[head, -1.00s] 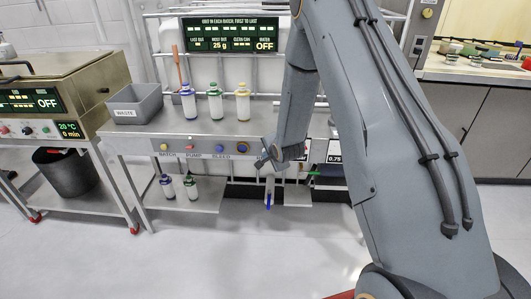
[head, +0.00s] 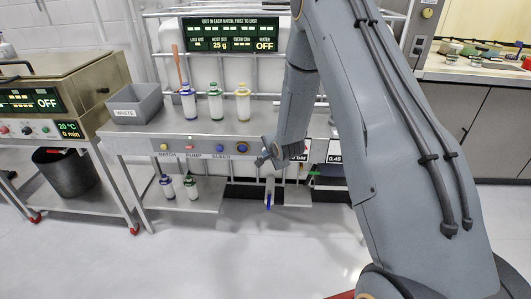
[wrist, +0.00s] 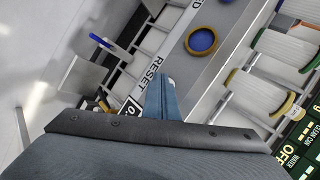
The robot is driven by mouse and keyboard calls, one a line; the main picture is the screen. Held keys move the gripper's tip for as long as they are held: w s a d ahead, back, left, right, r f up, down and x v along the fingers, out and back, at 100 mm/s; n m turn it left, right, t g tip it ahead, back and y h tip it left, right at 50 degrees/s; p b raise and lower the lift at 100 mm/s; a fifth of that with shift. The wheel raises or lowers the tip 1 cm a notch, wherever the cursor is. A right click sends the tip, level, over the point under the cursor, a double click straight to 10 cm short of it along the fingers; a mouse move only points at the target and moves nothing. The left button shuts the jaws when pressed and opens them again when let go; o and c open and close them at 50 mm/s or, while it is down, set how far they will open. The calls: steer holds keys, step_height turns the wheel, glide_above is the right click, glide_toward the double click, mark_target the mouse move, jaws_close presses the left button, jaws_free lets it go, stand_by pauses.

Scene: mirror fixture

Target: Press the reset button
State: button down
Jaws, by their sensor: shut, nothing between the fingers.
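My gripper (wrist: 168,85) is shut and empty in the wrist view. Its fingertips are beside the printed RESET label (wrist: 142,88) on the grey front panel. A small pale round piece (wrist: 172,81) shows right at the fingertips and is mostly hidden by them; it may be the reset button. I cannot tell whether the fingers touch it. In the head view my gripper (head: 268,153) is at the bench's front panel (head: 203,149), just right of the blue knob (head: 242,147) with a yellow ring, and it covers the reset spot. The knob also shows in the wrist view (wrist: 201,40).
Yellow BATCH (head: 164,147), red PUMP (head: 189,147) and blue BLEED (head: 220,149) buttons line the panel. Three bottles (head: 215,103) and a grey WASTE bin (head: 136,106) stand on the bench. A small display (head: 335,158) reads about 0.45. Open floor lies in front.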

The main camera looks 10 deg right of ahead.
steer(key=shift+s+a+p, duration=0.25)
steer(key=shift+s+p, duration=0.2)
steer(key=shift+s, duration=0.4)
steer(key=shift+s+a+p, duration=0.25)
steer(key=shift+s+p, duration=0.05)
steer(key=shift+s, duration=0.5)
steer(key=shift+s+a+p, duration=0.3)
steer(key=shift+s+p, duration=0.05)
steer(key=shift+s, duration=0.45)
steer(key=shift+s+a+p, duration=0.25)
steer(key=shift+s+p, duration=0.05)
steer(key=shift+s, duration=0.5)
steer(key=shift+r, duration=0.1)
steer(key=s+r+n+g, duration=0.3)
steer(key=s+r+n, duration=0.2)
steer(key=s, duration=0.6)
steer(key=s+r+n+g, duration=0.3)
steer(key=s+r, duration=0.4)
steer(key=s, duration=0.4)
steer(key=s+r+n+g, duration=0.3)
steer(key=s+r+n, duration=0.3)
steer(key=s, duration=0.5)
steer(key=shift+s+r+n+g+h, duration=0.2)
steer(key=shift+r+n+g+h, duration=0.1)
steer(key=shift+r+h, duration=0.15)
